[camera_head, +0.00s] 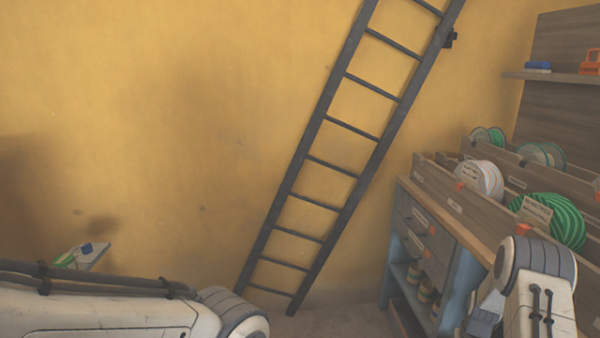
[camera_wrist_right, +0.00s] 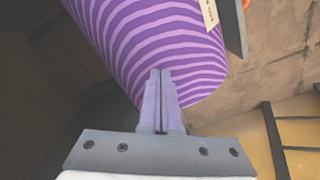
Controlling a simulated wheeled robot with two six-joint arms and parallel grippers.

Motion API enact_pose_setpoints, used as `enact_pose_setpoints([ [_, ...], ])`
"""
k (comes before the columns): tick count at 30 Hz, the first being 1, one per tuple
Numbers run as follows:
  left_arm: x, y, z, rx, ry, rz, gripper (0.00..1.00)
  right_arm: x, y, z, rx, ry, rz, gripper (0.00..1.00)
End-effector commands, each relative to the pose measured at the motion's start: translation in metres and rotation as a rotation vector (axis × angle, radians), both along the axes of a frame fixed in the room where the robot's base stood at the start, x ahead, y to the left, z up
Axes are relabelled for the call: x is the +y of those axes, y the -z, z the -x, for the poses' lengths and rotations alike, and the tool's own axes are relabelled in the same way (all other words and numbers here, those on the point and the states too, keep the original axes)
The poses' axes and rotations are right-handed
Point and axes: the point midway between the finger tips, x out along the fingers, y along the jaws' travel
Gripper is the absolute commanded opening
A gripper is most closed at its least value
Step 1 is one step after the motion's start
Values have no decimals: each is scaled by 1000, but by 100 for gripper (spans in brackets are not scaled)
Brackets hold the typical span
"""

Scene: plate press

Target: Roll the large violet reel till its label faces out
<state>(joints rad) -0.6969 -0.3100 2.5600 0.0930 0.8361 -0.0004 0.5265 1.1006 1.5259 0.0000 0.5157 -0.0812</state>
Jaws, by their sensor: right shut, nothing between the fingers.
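The large violet reel (camera_wrist_right: 150,35), with wavy light and dark violet stripes, fills the upper middle of the right wrist view. A cream label (camera_wrist_right: 209,13) shows at its upper right edge, only partly in view and steeply angled. My right gripper (camera_wrist_right: 160,72) is shut and empty, its fingertips overlapping the reel's lower side in the picture. I cannot tell whether they touch it. The violet reel does not show in the head view. My left arm crosses the lower left there, but its gripper is out of view.
In the head view, a wooden rack (camera_head: 433,187) at the right holds a white reel (camera_head: 480,179) and a green striped reel (camera_head: 552,218). A grey ladder (camera_head: 318,160) leans on the yellow wall.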

Motion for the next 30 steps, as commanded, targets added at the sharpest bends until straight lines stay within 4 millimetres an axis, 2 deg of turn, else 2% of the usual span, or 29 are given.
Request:
enact_pose_setpoints([
  [30,0,20,0,0,0,0,50,0,32,0,-1,0,0,0],
])
